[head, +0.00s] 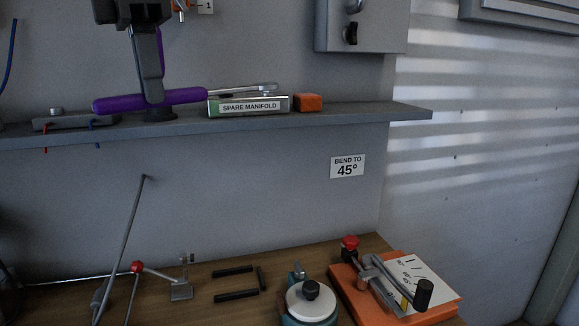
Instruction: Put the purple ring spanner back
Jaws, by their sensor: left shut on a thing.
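The purple ring spanner (186,96) lies level along the grey wall shelf (370,112). Its thick purple handle is at the left, and its grey shank and head reach right over the top of the box labelled "SPARE MANIFOLD" (249,106). I cannot tell whether the spanner touches the box or hangs just above it. My left gripper (156,99) comes down from the top and is shut on the purple handle, its fingers hiding part of it. Purple also shows along the finger edges. My right gripper is out of view.
An orange block (309,102) sits right of the box, and a grey fitting (75,120) lies at the shelf's left. The shelf's right end is bare. Below, a wooden bench holds an orange-based device (350,290), a round white-topped piece (312,303) and black bars (236,295).

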